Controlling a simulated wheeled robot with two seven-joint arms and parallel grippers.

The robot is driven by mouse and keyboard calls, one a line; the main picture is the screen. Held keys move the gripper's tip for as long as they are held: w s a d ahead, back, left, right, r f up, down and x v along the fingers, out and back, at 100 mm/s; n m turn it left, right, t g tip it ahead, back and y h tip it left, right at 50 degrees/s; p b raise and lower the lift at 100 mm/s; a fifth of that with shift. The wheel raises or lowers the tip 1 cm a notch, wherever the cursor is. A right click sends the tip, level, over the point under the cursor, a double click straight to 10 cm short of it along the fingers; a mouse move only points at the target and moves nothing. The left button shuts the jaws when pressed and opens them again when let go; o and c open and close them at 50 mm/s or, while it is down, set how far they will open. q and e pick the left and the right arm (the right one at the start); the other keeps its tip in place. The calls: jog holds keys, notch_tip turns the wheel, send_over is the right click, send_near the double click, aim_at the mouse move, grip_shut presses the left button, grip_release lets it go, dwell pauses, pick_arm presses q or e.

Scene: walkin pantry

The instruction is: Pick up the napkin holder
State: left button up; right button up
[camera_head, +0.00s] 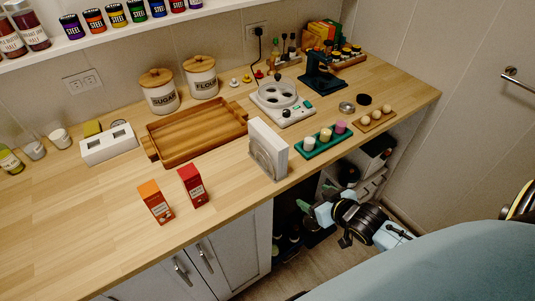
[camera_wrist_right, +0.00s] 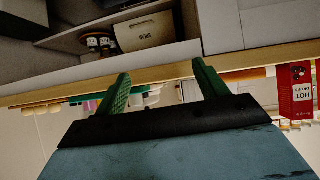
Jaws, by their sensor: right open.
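The napkin holder (camera_head: 267,150) stands upright near the front edge of the wooden counter, with a block of white napkins in a grey holder. My right gripper (camera_head: 312,210) is in front of the counter, to the right of and lower than the holder in the head view, apart from it. In the right wrist view my right gripper (camera_wrist_right: 163,88) has its two green fingers spread wide with nothing held between them. I cannot make out the napkin holder clearly in that view. My left gripper is not in view.
A green tray with candles (camera_head: 324,142) sits close right of the holder. A wooden tray (camera_head: 197,132) lies behind left. A red box (camera_head: 193,187) and an orange box (camera_head: 155,202) stand left. The counter edge and open shelves are near my right gripper.

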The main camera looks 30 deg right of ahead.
aim_at(286, 151)
jog(key=w+a+r+t+y+p, duration=0.1)
jog(key=w+a+r+t, duration=0.15)
jog(key=r, duration=1.15)
jog(key=shift+n, duration=0.4)
jog(key=x, duration=0.4)
jog(key=a+x, duration=0.1)
jog(key=x, duration=0.1)
jog(key=shift+w+r, duration=0.25)
jog(key=shift+a+x, duration=0.2)
jog(key=shift+x, duration=0.85)
jog(key=shift+a+x, duration=0.15)
jog(key=shift+x, duration=0.85)
jog(key=shift+a+x, duration=0.2)
jog(key=shift+x, duration=0.85)
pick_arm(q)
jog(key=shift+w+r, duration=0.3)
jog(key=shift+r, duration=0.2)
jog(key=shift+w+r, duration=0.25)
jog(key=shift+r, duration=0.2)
pick_arm(e)
jog(key=shift+s+f, duration=0.1)
jog(key=shift+c, duration=0.2)
jog(key=c, duration=1.5)
